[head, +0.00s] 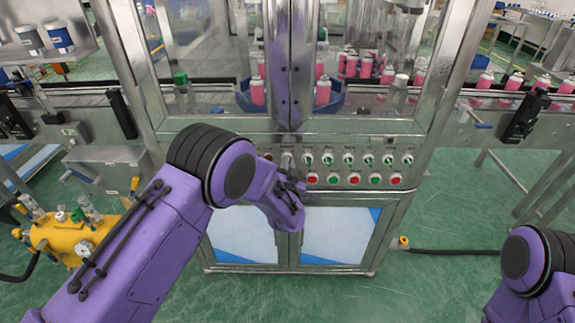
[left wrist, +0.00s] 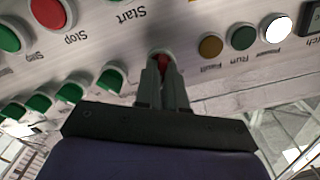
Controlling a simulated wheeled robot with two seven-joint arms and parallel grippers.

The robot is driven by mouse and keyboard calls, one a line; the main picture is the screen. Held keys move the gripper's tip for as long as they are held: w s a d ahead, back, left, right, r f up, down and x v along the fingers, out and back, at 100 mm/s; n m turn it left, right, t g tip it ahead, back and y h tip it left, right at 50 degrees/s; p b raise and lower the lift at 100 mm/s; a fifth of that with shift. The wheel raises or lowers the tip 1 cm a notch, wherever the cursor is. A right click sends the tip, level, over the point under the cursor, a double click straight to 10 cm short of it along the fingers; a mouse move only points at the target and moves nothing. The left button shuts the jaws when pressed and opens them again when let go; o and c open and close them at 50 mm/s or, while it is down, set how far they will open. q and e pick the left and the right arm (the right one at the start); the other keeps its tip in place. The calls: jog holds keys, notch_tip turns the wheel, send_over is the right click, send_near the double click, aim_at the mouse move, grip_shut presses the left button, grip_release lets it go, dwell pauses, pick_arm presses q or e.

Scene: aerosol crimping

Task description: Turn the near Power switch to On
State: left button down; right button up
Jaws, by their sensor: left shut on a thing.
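The near control panel (head: 335,150) has a row of knobs above a row of red and green buttons. My left gripper (head: 292,185) is at the left part of this panel. In the left wrist view, its two fingers (left wrist: 163,78) are shut on a red switch knob (left wrist: 163,60) in a pale round collar. The fingers hide part of the knob, and I cannot read a label for it. I cannot tell its exact turn angle. My right gripper is out of view.
Beside the held knob are an amber Fault lamp (left wrist: 210,46), a green Run lamp (left wrist: 243,37) and a bright white lamp (left wrist: 276,28). A green Start button (left wrist: 123,2), a red Stop button (left wrist: 50,10) and several green knobs (left wrist: 70,92) are close by.

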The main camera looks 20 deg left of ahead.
pick_arm(q)
jog(key=shift+f, duration=0.1)
dwell(0.5)
jog(key=c, duration=1.2)
grip_release()
jog(key=p+v, duration=0.4)
jog(key=v, duration=0.6)
jog(key=shift+s, duration=0.3)
